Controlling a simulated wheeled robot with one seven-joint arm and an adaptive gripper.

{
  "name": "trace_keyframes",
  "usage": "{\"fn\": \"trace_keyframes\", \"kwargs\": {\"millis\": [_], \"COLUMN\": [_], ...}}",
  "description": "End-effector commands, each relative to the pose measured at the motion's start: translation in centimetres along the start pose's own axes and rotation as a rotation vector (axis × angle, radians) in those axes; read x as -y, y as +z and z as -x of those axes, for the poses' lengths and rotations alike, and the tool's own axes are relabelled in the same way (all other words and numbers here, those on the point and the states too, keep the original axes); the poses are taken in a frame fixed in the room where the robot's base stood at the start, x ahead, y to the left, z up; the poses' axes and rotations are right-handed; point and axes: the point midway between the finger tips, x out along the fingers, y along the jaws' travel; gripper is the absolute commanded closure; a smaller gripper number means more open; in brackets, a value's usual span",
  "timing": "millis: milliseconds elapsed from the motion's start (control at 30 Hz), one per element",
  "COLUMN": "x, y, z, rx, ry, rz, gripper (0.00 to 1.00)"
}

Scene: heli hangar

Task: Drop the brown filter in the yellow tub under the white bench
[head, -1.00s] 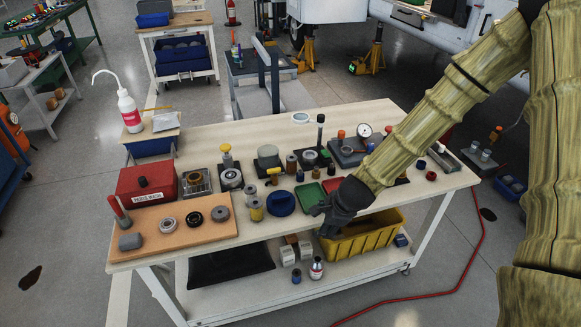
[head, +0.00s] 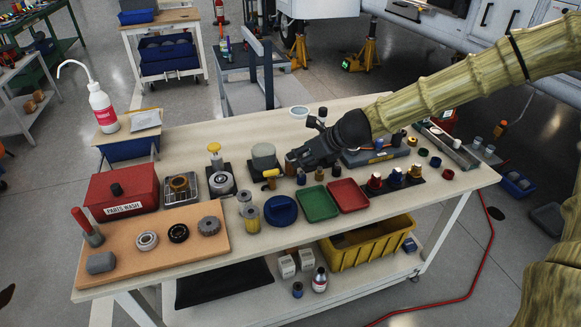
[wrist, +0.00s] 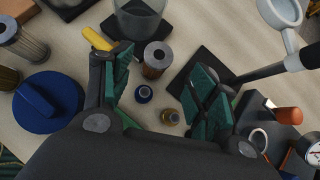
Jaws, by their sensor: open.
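The brown filter (wrist: 157,60) stands upright on the white bench (head: 190,258), ahead of and between the spread fingers in the wrist view. In the head view my gripper mostly covers it. My gripper (head: 291,162) is open and empty, low over the middle of the bench; it also shows in the wrist view (wrist: 160,92). The fingers are apart from the filter. The yellow tub (head: 370,257) sits on the lower shelf under the right part of the bench. Its inside is partly hidden by the bench top.
Around the filter stand a glass jar (wrist: 138,18), small blue (wrist: 144,94) and brass (wrist: 170,116) caps, and a black stand with a rod (wrist: 262,72). A blue lid (head: 281,210), green tray (head: 318,201) and red tray (head: 348,196) lie in front. Two metallic filters stand left.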

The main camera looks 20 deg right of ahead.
Motion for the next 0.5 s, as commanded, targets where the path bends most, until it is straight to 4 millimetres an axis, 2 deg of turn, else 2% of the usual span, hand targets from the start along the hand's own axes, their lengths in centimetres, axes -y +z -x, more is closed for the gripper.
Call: {"fn": "trace_keyframes", "kwargs": {"millis": [200, 500], "x": [-0.1, -0.2], "y": [0.0, -0.1], "z": [-1.9, -3.0], "rx": [-0.001, -0.002], "ry": [0.001, 0.001], "rz": [0.001, 0.004], "gripper": [0.41, 0.41]}}
